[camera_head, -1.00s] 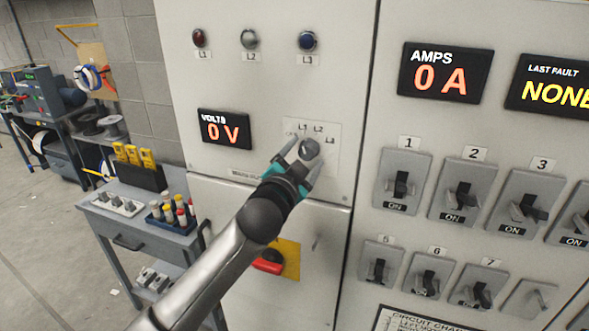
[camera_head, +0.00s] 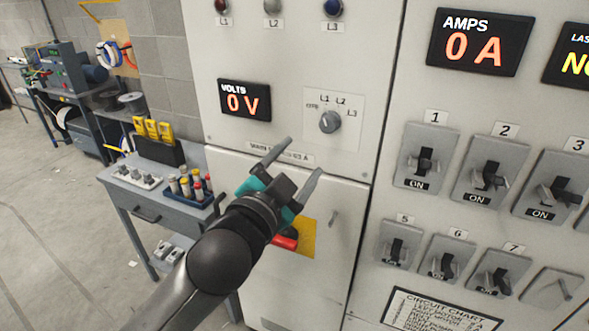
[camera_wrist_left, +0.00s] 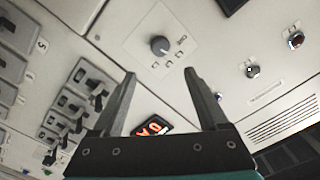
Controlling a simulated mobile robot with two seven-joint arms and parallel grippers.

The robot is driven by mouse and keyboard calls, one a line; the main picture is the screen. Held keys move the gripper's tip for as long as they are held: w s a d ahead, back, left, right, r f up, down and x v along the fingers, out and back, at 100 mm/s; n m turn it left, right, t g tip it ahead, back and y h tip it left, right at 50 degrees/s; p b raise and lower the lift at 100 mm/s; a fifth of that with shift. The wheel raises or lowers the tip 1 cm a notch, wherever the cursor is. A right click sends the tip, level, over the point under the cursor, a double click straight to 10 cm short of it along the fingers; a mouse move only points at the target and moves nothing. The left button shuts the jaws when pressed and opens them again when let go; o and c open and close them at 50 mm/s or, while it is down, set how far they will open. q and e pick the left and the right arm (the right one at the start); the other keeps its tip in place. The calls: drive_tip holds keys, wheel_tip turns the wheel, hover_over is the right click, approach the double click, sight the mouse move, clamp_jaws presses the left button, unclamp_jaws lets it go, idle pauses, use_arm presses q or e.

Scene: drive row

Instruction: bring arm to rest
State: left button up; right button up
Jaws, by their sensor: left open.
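My left gripper (camera_head: 300,161) is open and empty in front of the grey panel, below the round selector knob (camera_head: 330,122). The knob sits on a plate marked L1, L2 and L3, and the gripper is apart from it. In the left wrist view my open fingers (camera_wrist_left: 159,85) show with nothing between them but the panel behind, and the knob (camera_wrist_left: 160,45) lies beyond the tips. My left forearm partly hides a red handle (camera_head: 284,242) on a yellow plate. My right gripper is not in view.
The volts display (camera_head: 244,101) reads 0 V and the amps display (camera_head: 478,43) reads 0 A. Several toggle switches (camera_head: 425,160) stick out at the right. A grey cart (camera_head: 150,207) with tools stands left of the cabinet. Open floor (camera_head: 50,220) lies further left.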

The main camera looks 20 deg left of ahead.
use_arm(q)
drive_tip(key=shift+s, duration=0.6)
wheel_tip(320, 180, down, 28)
drive_tip(key=w+a+n+g+b, duration=0.2)
drive_tip(key=w+a+g+b, duration=0.1)
drive_tip(key=g+b, duration=0.25)
drive_tip(key=s+a+f+n+g+y+b, duration=0.1)
drive_tip(key=s+f+g+b, duration=0.2)
drive_tip(key=f, duration=1)
drive_tip(key=s+f+g+b, duration=0.1)
drive_tip(key=s+f+b, duration=0.3)
drive_tip(key=f, duration=0.8)
drive_tip(key=s+f+n+g+b, duration=0.2)
drive_tip(key=s+f+g+b, duration=0.15)
drive_tip(key=s+f, duration=1.55)
drive_tip(key=s+d+f+g+b, duration=0.1)
drive_tip(key=s+f+g, duration=0.1)
drive_tip(key=s+f, duration=0.3)
drive_tip(key=s+d+f+n+g+b, duration=0.1)
drive_tip(key=s+f, duration=0.4)
drive_tip(key=s, duration=0.7)
drive_tip(key=shift+d+f+g+b, duration=0.25)
drive_tip(key=shift+f+g+b, duration=0.1)
drive_tip(key=shift+g+b, duration=0.25)
